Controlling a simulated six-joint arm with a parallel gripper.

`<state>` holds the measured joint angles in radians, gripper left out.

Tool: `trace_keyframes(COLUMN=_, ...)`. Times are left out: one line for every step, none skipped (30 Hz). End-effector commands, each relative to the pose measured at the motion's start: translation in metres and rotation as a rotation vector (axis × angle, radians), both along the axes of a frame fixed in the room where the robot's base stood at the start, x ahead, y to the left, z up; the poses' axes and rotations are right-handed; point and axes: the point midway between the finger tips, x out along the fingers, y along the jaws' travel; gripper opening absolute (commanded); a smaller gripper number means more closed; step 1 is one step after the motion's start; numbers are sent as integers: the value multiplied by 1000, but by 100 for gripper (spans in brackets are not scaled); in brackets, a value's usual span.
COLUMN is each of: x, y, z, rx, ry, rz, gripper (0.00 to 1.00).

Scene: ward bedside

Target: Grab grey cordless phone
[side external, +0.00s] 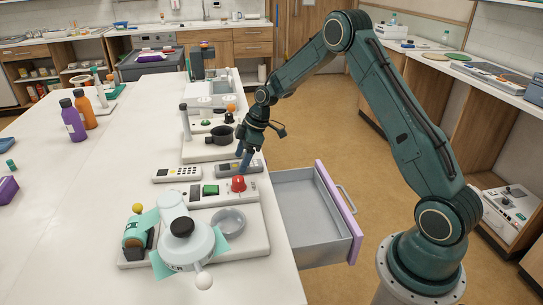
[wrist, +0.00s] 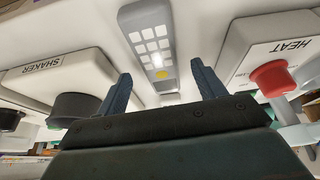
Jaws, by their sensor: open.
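The grey cordless phone (side external: 222,169) lies on the white table near its right edge. In the wrist view the phone (wrist: 147,18) shows its pale keypad, a yellow button and a small screen, and runs between my fingers toward the gripper body. My gripper (side external: 243,165) is open and points down at the phone. In the wrist view its two blue fingertips (wrist: 161,72) stand one on each side of the phone, with nothing gripped. Whether the fingers touch the phone or table cannot be told.
A white handset (side external: 177,174) lies left of the grey phone. The HEAT unit with its red knob (wrist: 272,78) and the SHAKER unit with its black knob (wrist: 75,106) flank the phone closely. An open drawer (side external: 312,220) juts out at the table's right edge.

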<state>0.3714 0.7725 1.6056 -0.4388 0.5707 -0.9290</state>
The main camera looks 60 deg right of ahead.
Motion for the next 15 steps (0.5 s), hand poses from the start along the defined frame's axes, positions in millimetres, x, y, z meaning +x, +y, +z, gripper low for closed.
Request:
trace_keyframes(x=1, y=2, z=-6, rx=0, ry=2, rz=2, gripper=69)
trace_keyframes(x=2, y=3, z=-9, rx=0, ry=1, rz=1, gripper=69)
trace_keyframes(x=3, y=4, z=-12, rx=0, ry=1, rz=1, gripper=69)
trace_keyframes(x=4, y=4, z=-14, rx=-1, ry=2, rz=1, gripper=69)
trace_keyframes(x=4, y=5, z=-15, rx=-2, ry=1, rz=1, gripper=69)
trace_keyframes(x=4, y=5, z=-17, rx=-1, ry=1, rz=0, gripper=69)
trace_keyframes(x=5, y=5, z=-18, rx=-1, ry=1, rz=0, gripper=69)
trace_keyframes(x=5, y=5, z=-18, rx=-1, ry=1, rz=0, gripper=69)
trace_keyframes(x=5, y=5, z=-18, rx=-1, ry=0, rz=0, gripper=69)
trace_keyframes(x=5, y=5, z=-18, rx=-1, ry=0, rz=0, gripper=69)
trace_keyframes(x=5, y=5, z=-18, rx=-1, ry=0, rz=0, gripper=69)
trace_keyframes(x=5, y=5, z=-18, rx=-2, ry=0, rz=1, gripper=69)
trace_keyframes(x=5, y=5, z=-18, rx=-2, ry=0, rz=1, gripper=69)
trace_keyframes(x=5, y=5, z=-18, rx=-2, ry=0, rz=1, gripper=69)
trace_keyframes(x=5, y=5, z=-18, rx=-2, ry=0, rz=1, gripper=69)
